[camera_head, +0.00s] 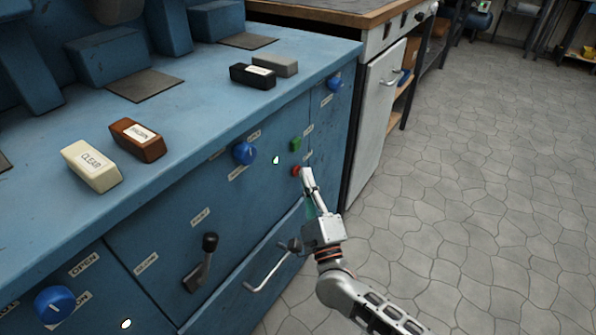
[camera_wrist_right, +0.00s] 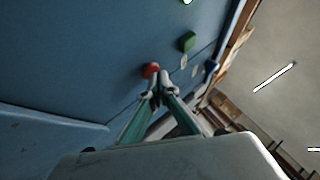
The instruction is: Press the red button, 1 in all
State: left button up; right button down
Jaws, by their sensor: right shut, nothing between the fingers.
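The red button (camera_head: 296,171) sits on the blue cabinet's front panel, below a green button (camera_head: 295,144). My right gripper (camera_head: 305,171) is shut and empty, with its fingertips right beside the red button, overlapping its right side in the head view. In the right wrist view the red button (camera_wrist_right: 150,70) shows just left of the closed fingertips (camera_wrist_right: 159,78). I cannot tell whether the fingertips touch it. My left gripper is not in view.
Blue knobs (camera_head: 244,153) and a black-handled lever (camera_head: 205,262) stick out of the cabinet front. A drawer handle (camera_head: 270,272) is below. Labelled blocks (camera_head: 92,165) lie on the blue top (camera_head: 190,112). The tiled floor (camera_head: 480,190) at right is clear.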

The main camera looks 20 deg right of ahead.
jog(key=shift+w+a, duration=0.15)
jog(key=shift+w, duration=0.1)
jog(key=shift+s+r, duration=0.1)
jog(key=shift+s, duration=0.05)
dwell(0.5)
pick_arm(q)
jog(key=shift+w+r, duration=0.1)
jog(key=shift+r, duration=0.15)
pick_arm(e)
jog(key=shift+s+d, duration=0.5)
jog(key=shift+s, duration=0.1)
